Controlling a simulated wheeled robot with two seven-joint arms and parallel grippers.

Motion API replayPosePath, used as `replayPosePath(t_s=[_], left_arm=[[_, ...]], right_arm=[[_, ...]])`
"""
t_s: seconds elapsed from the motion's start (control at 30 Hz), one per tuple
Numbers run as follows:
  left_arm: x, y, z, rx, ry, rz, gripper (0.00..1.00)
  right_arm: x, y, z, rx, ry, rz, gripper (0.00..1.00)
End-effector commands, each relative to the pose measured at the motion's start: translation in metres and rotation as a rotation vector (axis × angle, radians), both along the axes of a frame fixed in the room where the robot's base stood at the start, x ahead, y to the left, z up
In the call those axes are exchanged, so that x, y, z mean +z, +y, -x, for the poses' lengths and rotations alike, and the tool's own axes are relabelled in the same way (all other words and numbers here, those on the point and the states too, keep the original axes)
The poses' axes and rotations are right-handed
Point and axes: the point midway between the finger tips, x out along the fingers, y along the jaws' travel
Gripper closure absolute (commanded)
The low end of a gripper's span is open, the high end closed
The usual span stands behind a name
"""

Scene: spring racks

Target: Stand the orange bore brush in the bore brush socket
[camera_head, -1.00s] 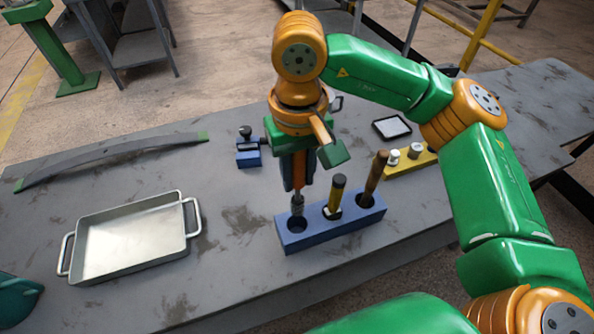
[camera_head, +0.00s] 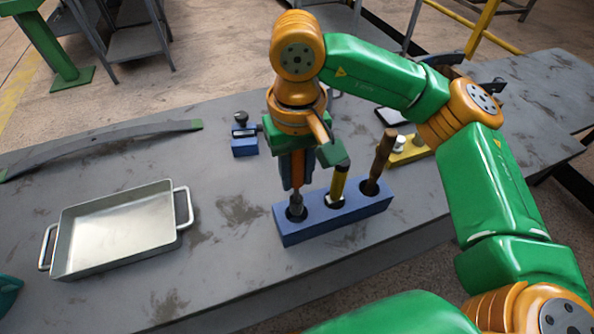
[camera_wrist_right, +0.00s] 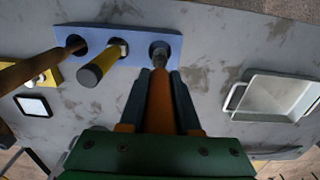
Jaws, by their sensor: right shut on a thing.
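The orange bore brush (camera_head: 298,171) is upright in my right gripper (camera_head: 297,178). Its grey bristle end (camera_head: 296,205) is in the mouth of the leftmost hole of the blue block (camera_head: 330,221); how deep it sits I cannot tell. My right gripper is shut on the orange handle, above the block. In the right wrist view the orange handle (camera_wrist_right: 159,100) lies between the fingers (camera_wrist_right: 160,98), with its tip at the end hole of the block (camera_wrist_right: 110,38). My left gripper is not in view.
A yellow-handled tool (camera_head: 337,184) and a brown-handled tool (camera_head: 381,158) stand in the other holes, close beside my gripper. A metal tray (camera_head: 115,232) lies left. A small blue fixture (camera_head: 245,146) and a yellow block (camera_head: 408,156) stand behind.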

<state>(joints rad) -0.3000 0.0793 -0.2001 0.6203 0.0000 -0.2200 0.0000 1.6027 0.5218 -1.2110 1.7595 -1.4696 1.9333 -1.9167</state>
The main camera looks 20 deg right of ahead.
Motion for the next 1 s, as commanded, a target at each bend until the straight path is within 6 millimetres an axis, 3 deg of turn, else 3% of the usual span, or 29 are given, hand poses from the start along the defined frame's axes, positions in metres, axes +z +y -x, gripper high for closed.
replayPosePath(t_s=[0.43, 1.0], left_arm=[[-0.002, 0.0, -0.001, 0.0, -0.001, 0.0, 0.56], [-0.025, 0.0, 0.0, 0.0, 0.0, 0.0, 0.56]], right_arm=[[-0.002, 0.0, 0.0, 0.0, 0.0, 0.0, 1.0], [-0.025, 0.0, 0.0, 0.0, 0.0, 0.0, 1.0]])
